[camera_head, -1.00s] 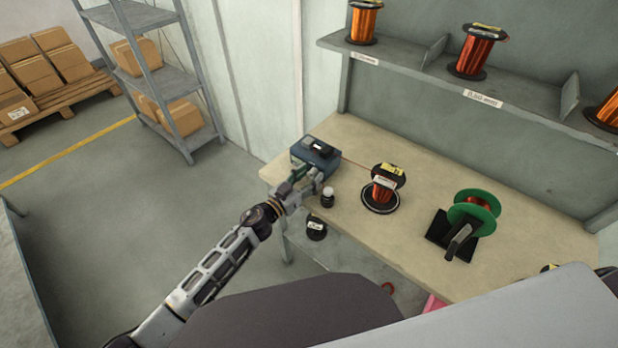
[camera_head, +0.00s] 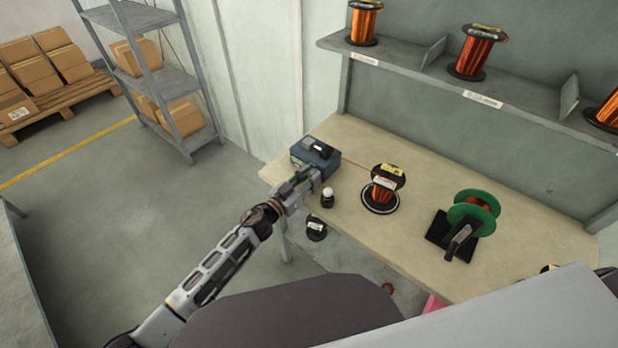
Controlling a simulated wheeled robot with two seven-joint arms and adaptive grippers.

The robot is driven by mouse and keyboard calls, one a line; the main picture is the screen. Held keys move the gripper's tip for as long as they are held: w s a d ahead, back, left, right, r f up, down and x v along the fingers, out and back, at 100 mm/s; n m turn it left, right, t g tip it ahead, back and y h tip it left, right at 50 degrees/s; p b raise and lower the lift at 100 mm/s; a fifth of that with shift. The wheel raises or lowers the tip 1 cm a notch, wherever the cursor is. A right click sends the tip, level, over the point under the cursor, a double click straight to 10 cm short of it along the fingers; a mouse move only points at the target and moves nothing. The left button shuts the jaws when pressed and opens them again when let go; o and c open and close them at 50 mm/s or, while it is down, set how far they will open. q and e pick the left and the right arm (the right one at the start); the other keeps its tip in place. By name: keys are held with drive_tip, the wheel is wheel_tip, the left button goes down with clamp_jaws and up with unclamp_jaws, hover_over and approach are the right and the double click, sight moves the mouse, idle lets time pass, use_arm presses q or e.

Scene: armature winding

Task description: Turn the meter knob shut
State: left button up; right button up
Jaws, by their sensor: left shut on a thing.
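The meter (camera_head: 317,152) is a blue-grey box with a dark top, standing at the left end of the workbench. My left gripper (camera_head: 305,179) is at the front face of the meter. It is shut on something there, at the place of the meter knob. The knob itself is hidden behind the fingers, so its angle cannot be seen. My right gripper is not in view.
On the workbench (camera_head: 520,225) stand a small dark bottle (camera_head: 327,198), a copper wire spool (camera_head: 384,188) and a green-flanged spool on a black stand (camera_head: 473,219). A shelf (camera_head: 420,75) with copper spools hangs above. Floor left of the bench is clear.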

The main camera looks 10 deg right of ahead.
use_arm(q)
drive_tip(key=shift+m+p, duration=0.6)
drive_tip(key=shift+m, duration=2)
drive_tip(key=o, duration=1.1)
drive_tip(key=shift+c, duration=0.2)
